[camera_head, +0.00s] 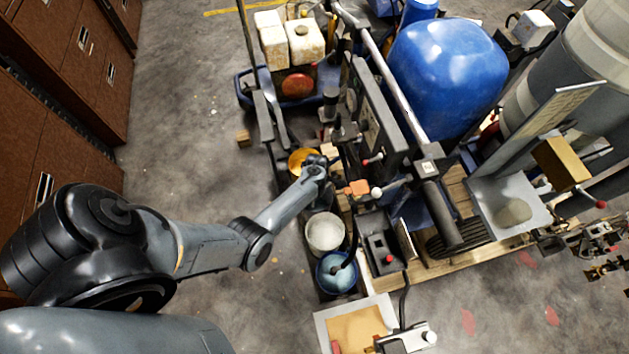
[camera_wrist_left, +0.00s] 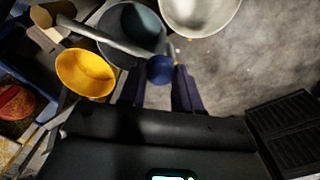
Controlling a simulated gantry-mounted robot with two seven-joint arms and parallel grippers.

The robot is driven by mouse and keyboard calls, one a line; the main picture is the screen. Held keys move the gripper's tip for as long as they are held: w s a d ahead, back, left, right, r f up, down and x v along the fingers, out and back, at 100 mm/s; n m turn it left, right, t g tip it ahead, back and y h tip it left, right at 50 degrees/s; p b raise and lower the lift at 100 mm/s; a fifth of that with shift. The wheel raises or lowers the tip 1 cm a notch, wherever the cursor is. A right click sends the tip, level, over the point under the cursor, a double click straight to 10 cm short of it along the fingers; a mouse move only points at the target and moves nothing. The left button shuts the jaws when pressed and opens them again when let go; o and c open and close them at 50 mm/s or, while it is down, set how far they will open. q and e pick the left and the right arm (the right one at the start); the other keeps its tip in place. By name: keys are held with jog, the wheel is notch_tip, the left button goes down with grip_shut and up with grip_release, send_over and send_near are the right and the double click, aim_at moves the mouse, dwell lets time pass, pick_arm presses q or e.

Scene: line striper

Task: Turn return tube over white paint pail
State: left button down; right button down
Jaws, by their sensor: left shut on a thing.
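My left gripper (camera_head: 318,163) reaches in from the left above the row of pails. In the left wrist view its two dark fingers (camera_wrist_left: 160,85) are closed around a blue knob (camera_wrist_left: 160,69) at the end of a grey tube (camera_wrist_left: 105,38). The tube passes above a dark grey-blue pail (camera_wrist_left: 132,16). The white paint pail (camera_head: 325,233) stands below the gripper in the head view, and it also shows at the top of the left wrist view (camera_wrist_left: 200,22). The tube's outlet is hard to make out. My right gripper is not in view.
A yellow pail (camera_head: 300,158) stands beyond the gripper, and a blue pail (camera_head: 336,272) stands in front of the white one. The striper's dark upright frame (camera_head: 378,115) and a large blue tank (camera_head: 447,80) are to the right. Bare floor lies left of the pails.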

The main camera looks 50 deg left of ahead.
pick_arm(q)
jog(key=shift+w+d+n, duration=0.15)
jog(key=shift+d+n, duration=0.45)
jog(key=shift+d, duration=0.2)
jog(key=c, duration=0.8)
grip_release()
